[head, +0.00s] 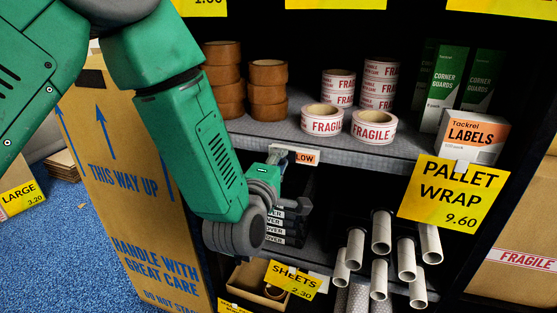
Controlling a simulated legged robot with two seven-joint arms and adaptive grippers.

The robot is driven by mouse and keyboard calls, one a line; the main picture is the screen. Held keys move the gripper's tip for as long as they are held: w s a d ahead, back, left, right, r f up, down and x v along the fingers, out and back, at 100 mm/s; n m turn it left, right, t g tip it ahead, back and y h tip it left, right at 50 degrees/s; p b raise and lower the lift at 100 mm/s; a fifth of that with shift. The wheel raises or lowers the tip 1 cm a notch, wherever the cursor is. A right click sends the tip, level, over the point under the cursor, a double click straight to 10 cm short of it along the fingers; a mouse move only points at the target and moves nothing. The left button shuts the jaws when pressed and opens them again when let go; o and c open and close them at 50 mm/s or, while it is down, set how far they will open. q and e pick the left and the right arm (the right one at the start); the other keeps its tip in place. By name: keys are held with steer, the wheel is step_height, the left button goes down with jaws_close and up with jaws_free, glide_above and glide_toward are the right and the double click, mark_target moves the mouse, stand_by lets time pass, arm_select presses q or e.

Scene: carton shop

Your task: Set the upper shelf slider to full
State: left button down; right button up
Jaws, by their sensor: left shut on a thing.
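The upper shelf slider (304,158) sits on the front edge of the upper shelf (330,148), below the brown and white tape rolls. Its visible face reads "LOW", with an orange patch beside the word. My left gripper (277,158) reaches up to its left end from below and is shut on it. The gripper's fingers are small in the view and partly hidden by my own wrist. The left part of the slider is hidden by the fingers. My right gripper is not in view.
Fragile tape rolls (373,126), brown tape rolls (268,90) and a labels box (471,136) stand on the upper shelf. A yellow pallet wrap sign (453,191) hangs at its right front. Cardboard tubes (382,232) stand below. A tall carton (125,190) is at left.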

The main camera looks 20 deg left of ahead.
arm_select(q)
steer(key=d, duration=0.4)
steer(key=shift+s+d+f+b, duration=0.1)
steer(key=shift+d+b, duration=0.3)
steer(key=c, duration=1.6)
jaws_free()
steer(key=shift+o, duration=0.9)
steer(key=shift+d+f, duration=0.1)
steer(key=shift+d, duration=0.1)
steer(key=shift+w, duration=0.2)
steer(key=shift+s+d, duration=0.1)
glide_toward(308, 160)
steer(key=s, duration=0.4)
